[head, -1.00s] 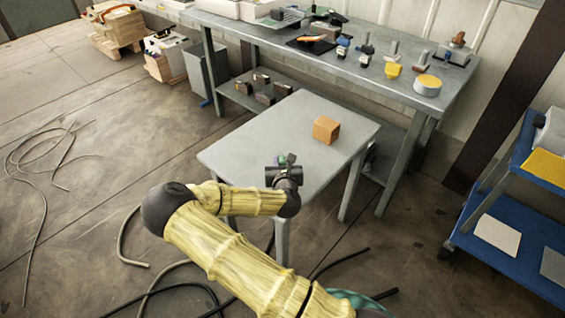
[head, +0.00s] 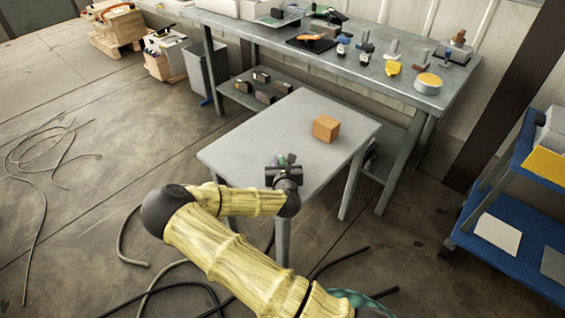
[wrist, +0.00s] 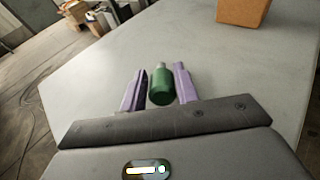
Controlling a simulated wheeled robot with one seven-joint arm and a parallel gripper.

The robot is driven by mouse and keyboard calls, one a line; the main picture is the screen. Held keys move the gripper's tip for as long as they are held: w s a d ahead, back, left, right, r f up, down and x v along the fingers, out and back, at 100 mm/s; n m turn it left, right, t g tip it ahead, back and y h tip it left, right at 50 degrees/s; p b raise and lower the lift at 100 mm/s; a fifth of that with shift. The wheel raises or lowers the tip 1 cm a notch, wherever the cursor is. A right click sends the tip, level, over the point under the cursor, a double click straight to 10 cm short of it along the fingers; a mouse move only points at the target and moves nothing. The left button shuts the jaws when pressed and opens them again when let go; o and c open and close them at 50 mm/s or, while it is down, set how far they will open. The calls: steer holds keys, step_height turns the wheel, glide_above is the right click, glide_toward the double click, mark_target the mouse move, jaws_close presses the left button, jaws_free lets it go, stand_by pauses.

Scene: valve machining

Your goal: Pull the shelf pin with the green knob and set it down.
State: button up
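The pin has a green knob (wrist: 161,88) and a short grey shaft. In the wrist view it sits between the purple fingers of my gripper (wrist: 160,82), lined up with them, its shaft pointing away past the fingertips. The fingers appear shut on the knob. In the head view my gripper (head: 284,161) is over the near edge of the small grey table (head: 250,140), and the knob shows only as a tiny green patch. How high the pin is above the table is hard to tell.
An orange-brown box (head: 326,128) stands on the small table, right of my gripper. Behind it is a long workbench (head: 390,85) with tools and parts. A blue cart (head: 515,250) stands at the right. The tabletop left of the box is clear.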

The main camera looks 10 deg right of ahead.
steer(key=o, duration=0.4)
steer(key=shift+c, duration=0.2)
steer(key=p+v, duration=0.2)
steer(key=v, duration=1)
steer(key=shift+r, duration=0.15)
steer(key=shift+s+a+r+p, duration=0.1)
steer(key=shift+s+r+p, duration=0.1)
steer(key=shift+p, duration=0.9)
steer(key=p+v, duration=0.2)
steer(key=p, duration=0.2)
steer(key=p+v, duration=0.2)
steer(key=shift+f+p, duration=0.15)
steer(key=shift+p, duration=0.2)
steer(key=shift+s, duration=0.45)
